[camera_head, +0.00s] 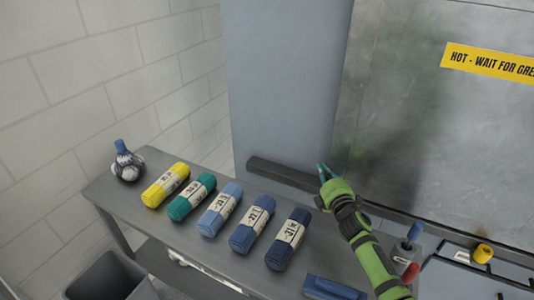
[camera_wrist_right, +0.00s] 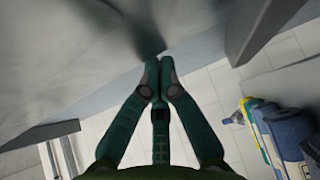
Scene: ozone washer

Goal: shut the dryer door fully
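A large grey metal panel (camera_head: 440,130), which looks like the dryer door, fills the right of the head view and carries a yellow "HOT - WAIT FOR GRE…" label (camera_head: 490,62). Its right side is cut off, and I cannot tell how far it stands open. My right gripper (camera_head: 323,170) is at the panel's lower left edge, fingers pointing up and away. In the right wrist view its green fingertips (camera_wrist_right: 158,64) are together with nothing between them, close to a grey metal surface (camera_wrist_right: 80,60). Contact is unclear. My left gripper is not in view.
A grey shelf (camera_head: 125,205) holds several rolled towels, from a yellow one (camera_head: 166,185) to a navy one (camera_head: 288,240), plus a white-and-navy bundle (camera_head: 127,163). A dark bar (camera_head: 285,174) runs behind the towels. A grey bin (camera_head: 108,278) stands at lower left.

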